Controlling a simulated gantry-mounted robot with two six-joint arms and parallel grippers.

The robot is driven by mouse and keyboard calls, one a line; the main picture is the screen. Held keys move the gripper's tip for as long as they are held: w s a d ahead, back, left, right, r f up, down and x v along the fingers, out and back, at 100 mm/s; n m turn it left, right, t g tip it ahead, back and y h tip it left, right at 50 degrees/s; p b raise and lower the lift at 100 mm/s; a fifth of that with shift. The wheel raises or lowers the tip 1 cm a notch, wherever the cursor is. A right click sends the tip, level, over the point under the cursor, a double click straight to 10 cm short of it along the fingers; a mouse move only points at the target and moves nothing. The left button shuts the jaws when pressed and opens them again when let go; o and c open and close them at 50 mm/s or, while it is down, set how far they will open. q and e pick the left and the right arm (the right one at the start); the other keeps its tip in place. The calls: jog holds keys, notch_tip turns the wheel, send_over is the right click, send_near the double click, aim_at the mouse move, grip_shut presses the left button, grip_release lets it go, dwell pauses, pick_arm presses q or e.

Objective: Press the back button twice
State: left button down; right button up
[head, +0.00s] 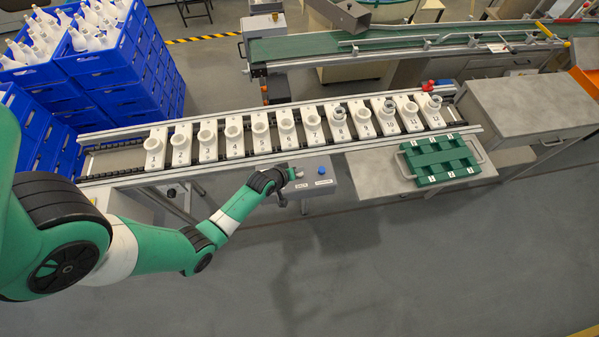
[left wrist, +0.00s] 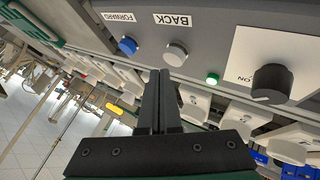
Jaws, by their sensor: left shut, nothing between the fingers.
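The control box (head: 316,187) stands at the front of the near conveyor. In the left wrist view, the silver-grey button (left wrist: 175,53) sits beside the BACK label (left wrist: 172,20). The blue button (left wrist: 128,45) sits beside the FORWARD label (left wrist: 118,17); it also shows in the head view (head: 321,170). My left gripper (left wrist: 160,73) is shut and empty, its fingertips close to the BACK button and slightly to one side of it in the picture. I cannot tell whether they touch it. In the head view my left gripper (head: 291,175) is at the box's left side. My right gripper is not in view.
The box also carries a green light (left wrist: 212,79) and a black knob (left wrist: 271,83). A row of numbered white holders (head: 207,143) stands on the conveyor, a few with glassy pieces. A green tray (head: 438,160) lies on the bench at right. Blue crates (head: 110,75) stand back left.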

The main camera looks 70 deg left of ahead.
pick_arm(q)
jog(key=shift+f, duration=0.15)
dwell(0.4)
jog(key=shift+f+b, duration=0.3)
jog(key=shift+b, duration=0.05)
jog(key=shift+f+b, duration=0.4)
jog(key=shift+f, duration=0.1)
dwell(0.6)
jog(key=shift+r+p, duration=0.95)
jog(key=shift+r, duration=0.1)
notch_tip(320, 180, up, 5)
jog(key=p, duration=0.5)
dwell(0.6)
